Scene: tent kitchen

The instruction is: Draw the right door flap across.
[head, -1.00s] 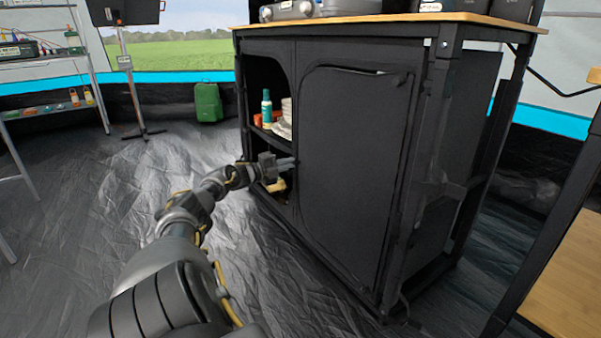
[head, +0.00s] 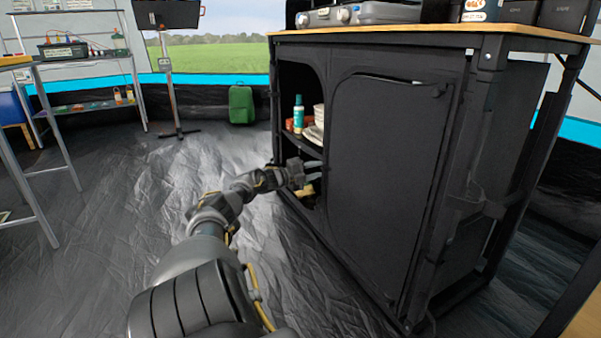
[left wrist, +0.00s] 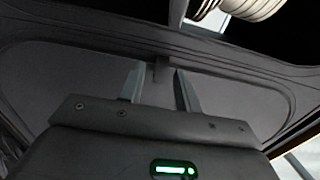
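The right door flap (head: 390,180) is a dark grey fabric panel with a rounded top corner on the front of the black cabinet (head: 470,190). It hangs across the right-hand opening, with a thin light gap at its top edge. My left gripper (head: 314,172) is by the cabinet front, left of the flap, at the open left-hand compartment. In the left wrist view my left gripper (left wrist: 158,82) has its fingers apart, with a small dark tab (left wrist: 155,70) at or between the tips; I cannot tell whether they touch it. My right gripper is not in view.
The open left compartment holds a teal bottle (head: 298,114) and stacked plates (head: 317,128). A stove (head: 365,13) stands on the cabinet's wooden top. A green case (head: 241,105) and a stand (head: 170,80) are behind. The floor left of the cabinet is clear.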

